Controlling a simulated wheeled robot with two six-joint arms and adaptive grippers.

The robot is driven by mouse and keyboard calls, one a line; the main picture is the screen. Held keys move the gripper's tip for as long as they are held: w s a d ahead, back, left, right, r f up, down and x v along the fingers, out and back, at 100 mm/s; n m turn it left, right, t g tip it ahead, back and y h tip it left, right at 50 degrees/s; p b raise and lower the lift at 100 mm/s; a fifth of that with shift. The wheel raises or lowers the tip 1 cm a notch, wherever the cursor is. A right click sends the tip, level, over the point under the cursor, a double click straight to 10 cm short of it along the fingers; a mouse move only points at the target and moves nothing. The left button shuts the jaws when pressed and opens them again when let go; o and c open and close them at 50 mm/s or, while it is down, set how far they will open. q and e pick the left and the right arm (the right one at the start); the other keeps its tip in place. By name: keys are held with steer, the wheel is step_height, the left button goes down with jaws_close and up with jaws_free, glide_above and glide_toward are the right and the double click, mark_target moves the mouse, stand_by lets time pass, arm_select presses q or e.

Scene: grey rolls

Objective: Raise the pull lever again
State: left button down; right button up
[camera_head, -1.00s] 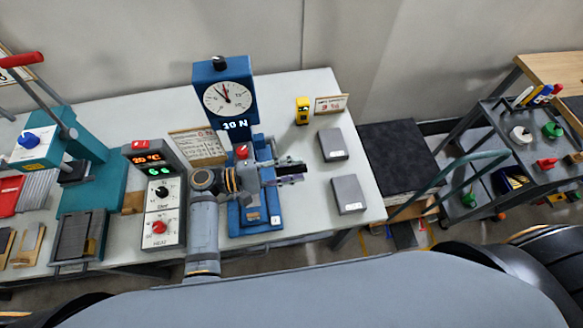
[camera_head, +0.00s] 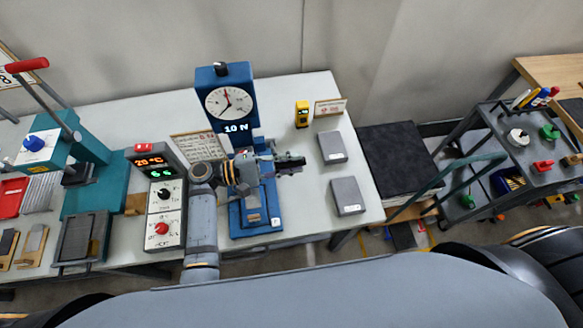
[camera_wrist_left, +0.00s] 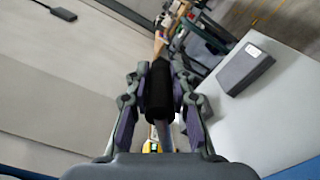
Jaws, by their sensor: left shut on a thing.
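The blue pull tester (camera_head: 243,217) stands on the bench, with a round white dial and a display that reads 10 N. My left gripper (camera_head: 280,165) reaches across the front of its column from the left. In the left wrist view my left gripper (camera_wrist_left: 160,88) is shut on the black grip of the pull lever (camera_wrist_left: 159,95), one finger on each side. The lever's grey rod runs below the grip, between the fingers. In the head view my wrist and gripper hide most of the lever and part of the column. My right gripper is not in view.
Two grey blocks (camera_head: 332,147) (camera_head: 348,195) lie to the right of the tester, and a yellow device (camera_head: 302,114) stands behind. A heat control box (camera_head: 160,208) stands close left of my arm. A teal press (camera_head: 98,182) is farther left.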

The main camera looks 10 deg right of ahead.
arm_select(q)
steer(key=w+r, duration=0.6)
steer(key=w, duration=0.1)
steer(key=shift+w, duration=0.35)
steer(key=shift+a, duration=0.1)
steer(key=c, duration=1.2)
jaws_free()
steer(key=shift+o, duration=0.2)
steer(key=shift+f, duration=0.1)
steer(key=a, duration=1.2)
steer(key=shift+s, duration=0.2)
